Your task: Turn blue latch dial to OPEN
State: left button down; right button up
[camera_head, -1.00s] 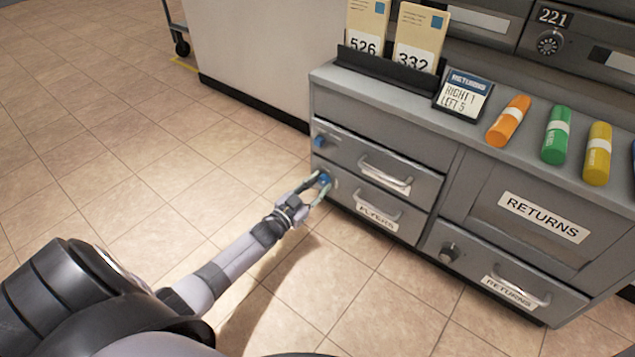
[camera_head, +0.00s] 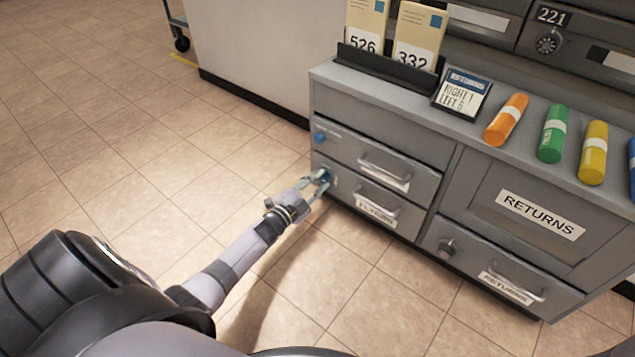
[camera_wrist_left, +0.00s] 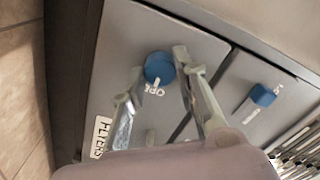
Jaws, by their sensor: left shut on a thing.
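A blue latch dial (camera_head: 326,177) sits at the upper left of the lower drawer front, which bears a FLYERS label (camera_head: 376,212). My left gripper (camera_head: 322,181) is at this dial, its fingers shut on it from both sides. In the left wrist view the round blue dial (camera_wrist_left: 159,66) lies between the two fingertips (camera_wrist_left: 160,72), with partly readable OPEN lettering just below it. The dial's exact turn cannot be told. A second blue dial (camera_head: 319,138) is on the drawer above; it also shows in the wrist view (camera_wrist_left: 263,95), apart from the gripper. My right gripper is not in view.
The drawers have bar handles (camera_head: 384,174). A RETURNS door (camera_head: 540,214) and a drawer with a dark knob (camera_head: 447,248) are to the right. Orange (camera_head: 507,119), green and yellow cylinders lie on the counter ledge. The tiled floor on the left is clear.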

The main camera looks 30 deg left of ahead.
pick_arm(q)
jog(key=shift+m, duration=0.3)
jog(key=c, duration=1.2)
grip_release()
jog(key=shift+c, duration=0.2)
jog(key=shift+s, duration=0.1)
jog(key=shift+s+f, duration=0.1)
jog(key=shift+s, duration=0.25)
jog(key=s, duration=1.1)
jog(key=shift+a, duration=0.45)
